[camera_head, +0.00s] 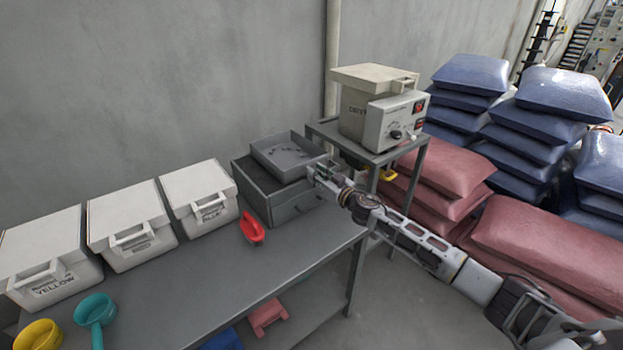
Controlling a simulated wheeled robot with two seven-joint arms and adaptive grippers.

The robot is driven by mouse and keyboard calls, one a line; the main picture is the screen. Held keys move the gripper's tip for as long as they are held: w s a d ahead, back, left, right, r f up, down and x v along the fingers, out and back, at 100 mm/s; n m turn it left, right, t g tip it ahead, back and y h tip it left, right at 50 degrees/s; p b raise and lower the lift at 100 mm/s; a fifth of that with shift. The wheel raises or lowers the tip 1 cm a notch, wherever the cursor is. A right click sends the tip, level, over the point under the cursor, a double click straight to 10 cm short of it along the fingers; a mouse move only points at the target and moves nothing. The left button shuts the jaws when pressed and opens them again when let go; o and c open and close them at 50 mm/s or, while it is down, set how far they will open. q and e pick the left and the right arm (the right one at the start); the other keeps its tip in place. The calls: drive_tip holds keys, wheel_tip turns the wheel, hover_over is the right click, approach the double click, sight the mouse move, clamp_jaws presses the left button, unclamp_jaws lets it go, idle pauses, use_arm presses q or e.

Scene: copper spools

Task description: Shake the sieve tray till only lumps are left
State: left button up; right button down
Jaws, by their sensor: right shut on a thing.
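The grey sieve tray (263,146) sits over a larger dark grey box (252,190) at the right end of the table. A few small dark bits lie on the tray's floor; they are too small to tell apart. My right gripper (322,174) reaches in from the right and is shut on the near right side of the sieve tray. The fingertips are small and partly hidden against the tray. My left gripper is out of view.
Three white lidded bins (128,225) line the back of the grey table (220,290). A red scoop (252,229) lies near the box, and teal (95,312) and yellow (38,335) scoops lie at the front left. A dryer unit (375,108) stands on a side stand. Sacks (545,235) fill the right.

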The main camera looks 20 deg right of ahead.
drive_tip(key=c, duration=1.1)
unclamp_jaws()
drive_tip(key=shift+c, duration=0.2)
drive_tip(key=v, duration=1.2)
idle(0.4)
